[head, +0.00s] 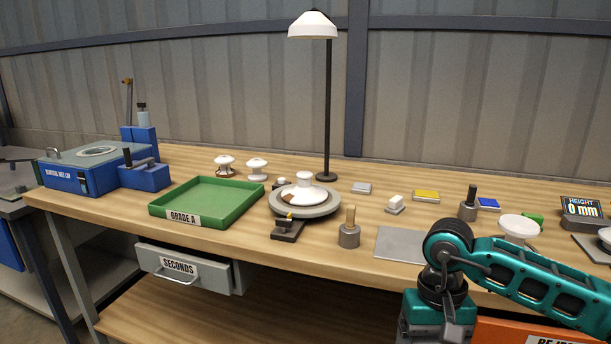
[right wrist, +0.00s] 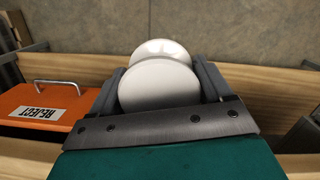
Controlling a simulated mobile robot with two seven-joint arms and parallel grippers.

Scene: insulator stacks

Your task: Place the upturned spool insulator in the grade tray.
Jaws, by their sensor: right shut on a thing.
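My right gripper (right wrist: 160,90) is shut on a white spool insulator (right wrist: 158,84), with one finger on each side of it. Two round white faces of it show, one behind the other; I cannot tell which end is up. In the head view my right arm reaches off the right edge, so its gripper is not clearly seen there. The green grade tray (head: 162,210), labelled GRADE A, lies empty on the left half of the bench. My left gripper is not in view.
A white insulator (head: 303,190) sits on a grey turntable (head: 325,206) right of the tray. Two more insulators, one brown-marked (head: 225,166) and one white (head: 257,169), stand behind the tray. A lamp post (head: 328,110) rises behind. A white dish-shaped piece (head: 519,226) stands at right.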

